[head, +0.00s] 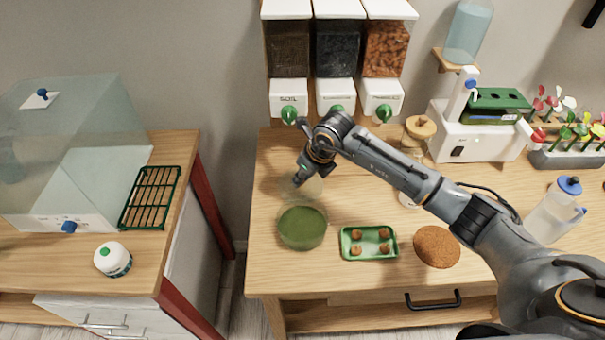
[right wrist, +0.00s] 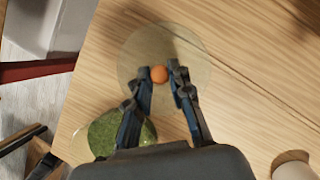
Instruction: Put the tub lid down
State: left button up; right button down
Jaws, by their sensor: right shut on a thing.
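The tub lid (right wrist: 137,58) is a clear, see-through disc with an orange knob (right wrist: 159,74). In the head view it shows faintly (head: 312,188) under my right gripper (head: 299,180). The right gripper's fingers (right wrist: 160,82) are shut on the knob in the right wrist view. The lid is behind the round clear tub (head: 302,228) with green contents, which also shows partly hidden by the gripper in the right wrist view (right wrist: 108,132). I cannot tell whether the lid touches the table. My left gripper is not in view.
A green tray (head: 346,253) with several brown pieces and a round brown mat (head: 437,247) lie right of the tub. Dispensers (head: 337,97) with green taps hang behind the lid. The wooden table's (head: 265,262) left edge is close to the tub.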

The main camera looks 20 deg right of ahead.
jog(key=shift+f+b, duration=0.35)
jog(key=shift+b, duration=0.05)
jog(key=c, duration=1.3)
grip_release()
jog(key=shift+r, duration=0.1)
jog(key=shift+c, duration=0.2)
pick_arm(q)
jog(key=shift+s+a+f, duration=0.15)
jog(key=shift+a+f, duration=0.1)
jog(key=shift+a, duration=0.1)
pick_arm(e)
jog(key=shift+o, duration=0.7)
jog(key=shift+r+p, duration=0.3)
jog(key=shift+p, duration=0.1)
pick_arm(q)
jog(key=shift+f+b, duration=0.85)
jog(key=shift+b, duration=0.25)
pick_arm(e)
jog(key=v, duration=1.2)
jog(key=shift+s, duration=0.1)
